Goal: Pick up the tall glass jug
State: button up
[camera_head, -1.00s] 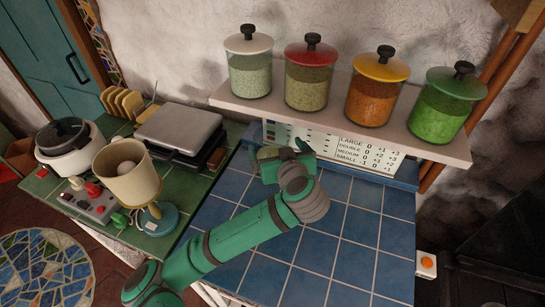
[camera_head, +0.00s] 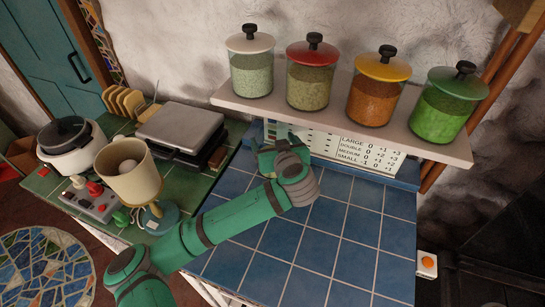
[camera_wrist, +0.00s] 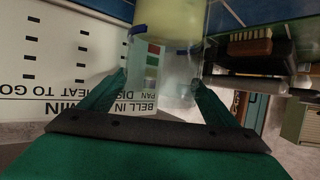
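A clear glass jug (camera_wrist: 176,62) with pale yellow-green contents fills the upper middle of the wrist view, which looks upside down. My gripper (camera_wrist: 158,78) has its two green fingers apart, one at each side of the clear glass. I cannot tell whether either finger touches it. In the head view my gripper (camera_head: 264,147) is at the back of the blue-tiled counter, below the shelf. My own wrist covers much of that spot, and the jug cannot be made out there.
A shelf (camera_head: 335,125) with several lidded jars overhangs the back of the blue counter (camera_head: 335,240). A printed sign (camera_head: 365,155) stands behind my gripper. On the left are a lamp (camera_head: 130,175), a grill (camera_head: 182,130) and a cooker (camera_head: 70,142). The counter's front right is clear.

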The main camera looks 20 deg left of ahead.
jog(key=c, duration=0.5)
jog(key=shift+r, duration=0.2)
